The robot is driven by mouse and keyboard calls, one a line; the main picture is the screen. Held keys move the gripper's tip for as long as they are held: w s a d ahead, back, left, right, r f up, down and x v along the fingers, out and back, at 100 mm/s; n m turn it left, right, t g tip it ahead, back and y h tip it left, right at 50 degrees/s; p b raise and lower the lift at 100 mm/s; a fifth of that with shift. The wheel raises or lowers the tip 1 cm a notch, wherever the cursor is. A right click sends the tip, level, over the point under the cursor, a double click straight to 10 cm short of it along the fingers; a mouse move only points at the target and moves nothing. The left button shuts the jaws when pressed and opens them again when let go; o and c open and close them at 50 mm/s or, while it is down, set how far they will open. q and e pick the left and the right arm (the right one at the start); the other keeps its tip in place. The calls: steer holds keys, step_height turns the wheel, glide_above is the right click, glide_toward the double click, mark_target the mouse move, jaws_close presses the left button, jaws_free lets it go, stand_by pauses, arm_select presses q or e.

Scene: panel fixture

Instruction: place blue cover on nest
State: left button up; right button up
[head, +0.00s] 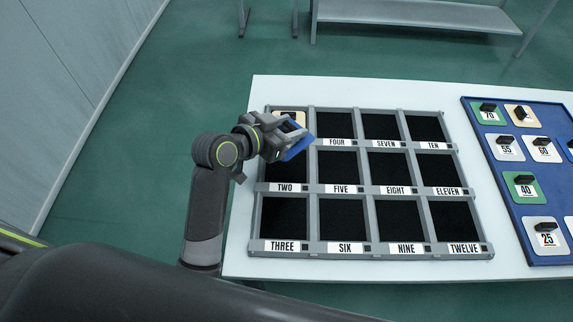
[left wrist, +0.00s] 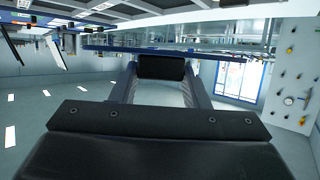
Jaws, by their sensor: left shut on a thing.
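My left gripper (head: 291,130) is over the upper left part of the grey nest frame (head: 311,215). It is shut on the blue cover (head: 299,148), which looks tilted and held above the frame. In the left wrist view, a black handle (left wrist: 161,68) sits between the fingers, with a thin blue edge behind it. The nest has black compartments in a grid with labels such as FOUR, SEVEN, TEN and TWO. The top left compartment holds a tan piece (head: 288,115), partly hidden by my gripper. My right gripper is not in view.
A blue board (head: 508,203) at the right of the white table (head: 355,92) carries several numbered covers with black handles, including a green one (head: 524,185) marked 40. A grey bench (head: 415,14) stands behind the table. The other visible nest compartments look empty.

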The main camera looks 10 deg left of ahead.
arm_select(q)
step_height(320, 180, down, 6)
steer(key=shift+w+r, duration=0.1)
steer(key=shift+r, duration=0.1)
steer(key=shift+f, duration=2.15)
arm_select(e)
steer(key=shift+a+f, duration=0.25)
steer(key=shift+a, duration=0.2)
arm_select(q)
steer(key=shift+f+b, duration=0.2)
steer(key=shift+b, duration=0.15)
steer(key=o, duration=1)
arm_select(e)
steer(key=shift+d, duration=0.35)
arm_select(q)
steer(key=shift+r, duration=0.15)
